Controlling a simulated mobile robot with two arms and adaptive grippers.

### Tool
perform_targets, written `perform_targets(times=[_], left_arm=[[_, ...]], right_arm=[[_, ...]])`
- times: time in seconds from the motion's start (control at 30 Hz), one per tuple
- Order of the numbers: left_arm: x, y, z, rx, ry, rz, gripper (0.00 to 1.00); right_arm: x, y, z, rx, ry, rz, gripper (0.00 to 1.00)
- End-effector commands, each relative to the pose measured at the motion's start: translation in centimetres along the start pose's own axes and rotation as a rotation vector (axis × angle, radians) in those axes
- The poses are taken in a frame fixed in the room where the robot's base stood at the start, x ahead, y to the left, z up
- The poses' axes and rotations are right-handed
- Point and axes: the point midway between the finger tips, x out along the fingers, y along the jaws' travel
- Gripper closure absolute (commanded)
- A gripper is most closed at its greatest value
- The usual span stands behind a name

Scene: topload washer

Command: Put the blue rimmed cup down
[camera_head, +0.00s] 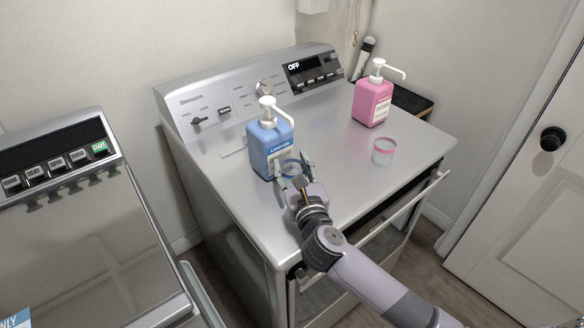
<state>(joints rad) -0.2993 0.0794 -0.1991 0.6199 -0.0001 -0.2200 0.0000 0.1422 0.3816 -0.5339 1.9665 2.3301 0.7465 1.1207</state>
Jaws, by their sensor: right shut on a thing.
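The blue rimmed cup (290,167) is small and clear with a blue ring at its top. My right gripper (292,179) is shut on it, over the front left part of the machine's metal top (340,195). The cup is upright, just in front of a blue pump bottle (267,143). The gripper hides much of the cup, and I cannot tell whether its base touches the top. My left gripper is not in view.
A clear cup with a pink rim (384,151) and a pink pump bottle (372,100) stand on the right side of the top. The middle of the top is clear. A handle bar (405,207) runs along the front. Another machine (80,230) stands at left.

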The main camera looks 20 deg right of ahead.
Motion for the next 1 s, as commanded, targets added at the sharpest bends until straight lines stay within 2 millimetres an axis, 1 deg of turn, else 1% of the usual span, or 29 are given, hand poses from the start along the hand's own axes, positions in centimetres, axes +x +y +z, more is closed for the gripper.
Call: perform_targets(times=[0.37, 0.4, 0.7, 1.0], left_arm=[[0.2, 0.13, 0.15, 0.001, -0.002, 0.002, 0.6], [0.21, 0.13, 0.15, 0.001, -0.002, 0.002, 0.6], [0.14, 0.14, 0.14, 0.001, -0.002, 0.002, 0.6], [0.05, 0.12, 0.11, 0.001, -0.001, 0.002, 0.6]], right_arm=[[-0.02, 0.01, -0.53, 0.001, 0.0, 0.0, 0.76], [-0.02, 0.01, -0.57, 0.001, -0.001, -0.001, 0.57], [-0.02, 0.0, -0.47, 0.0, -0.001, 0.0, 0.37], [-0.02, 0.0, -0.28, 0.0, -0.002, 0.0, 0.37]])
